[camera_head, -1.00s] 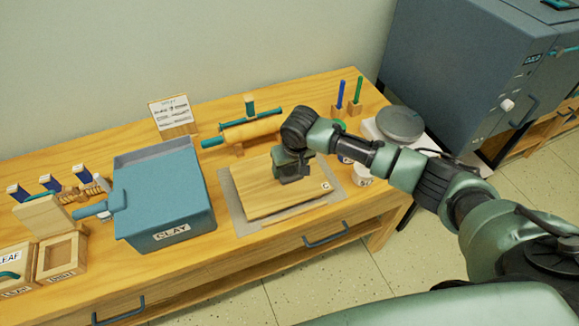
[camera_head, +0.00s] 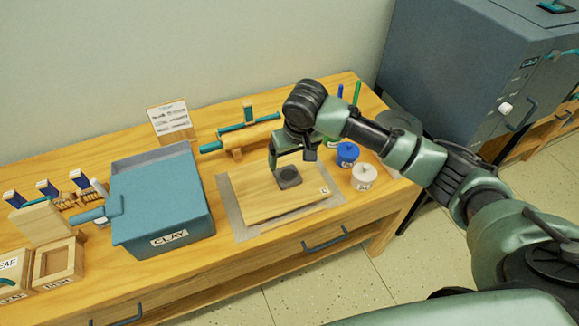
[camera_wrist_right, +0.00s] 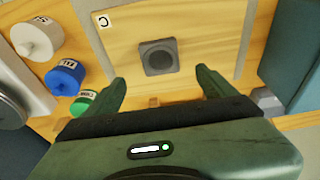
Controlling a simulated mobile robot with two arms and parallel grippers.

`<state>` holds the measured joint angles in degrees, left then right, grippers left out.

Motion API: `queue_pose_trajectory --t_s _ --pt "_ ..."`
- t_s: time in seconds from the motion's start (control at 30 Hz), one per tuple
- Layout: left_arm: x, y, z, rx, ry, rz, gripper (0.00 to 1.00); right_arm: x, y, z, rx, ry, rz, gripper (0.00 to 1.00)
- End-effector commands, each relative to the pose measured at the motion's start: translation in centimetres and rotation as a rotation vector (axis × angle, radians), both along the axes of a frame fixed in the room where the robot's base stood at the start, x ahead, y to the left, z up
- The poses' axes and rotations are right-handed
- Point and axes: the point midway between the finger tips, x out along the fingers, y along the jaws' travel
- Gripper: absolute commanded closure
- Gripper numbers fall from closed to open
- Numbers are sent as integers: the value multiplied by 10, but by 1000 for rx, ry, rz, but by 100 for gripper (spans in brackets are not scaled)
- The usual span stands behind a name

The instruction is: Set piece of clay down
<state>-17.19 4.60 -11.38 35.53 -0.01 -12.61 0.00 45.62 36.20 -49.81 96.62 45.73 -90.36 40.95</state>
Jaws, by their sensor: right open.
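The piece of clay (camera_head: 288,177) is a small dark grey block with a round mark on top. It lies flat on the wooden board (camera_head: 250,205), near the board's back right part. It also shows in the right wrist view (camera_wrist_right: 158,57), beyond and between the two fingertips. My right gripper (camera_head: 294,162) is open and empty just above the clay, apart from it. In the right wrist view its fingers (camera_wrist_right: 160,85) are spread wide. My left gripper is not in view.
A blue clay bin (camera_head: 165,205) stands left of the board. A rolling pin (camera_head: 240,137) lies behind it. Blue (camera_head: 347,153) and white (camera_head: 364,177) jars stand to the right. Small wooden boxes (camera_head: 58,262) are at the far left.

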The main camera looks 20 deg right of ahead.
Motion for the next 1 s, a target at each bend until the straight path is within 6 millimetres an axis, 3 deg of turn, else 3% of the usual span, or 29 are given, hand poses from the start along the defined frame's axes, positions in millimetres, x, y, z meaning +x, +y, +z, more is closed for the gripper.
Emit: queue_pose_trajectory --t_s 0.1,0.27,1.0 --pt "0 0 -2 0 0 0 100 -4 0 16 1 -2 -1 15" --pt "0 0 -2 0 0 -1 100 -7 0 25 1 0 0 15" --pt "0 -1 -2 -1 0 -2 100 -7 0 26 1 1 -1 15"
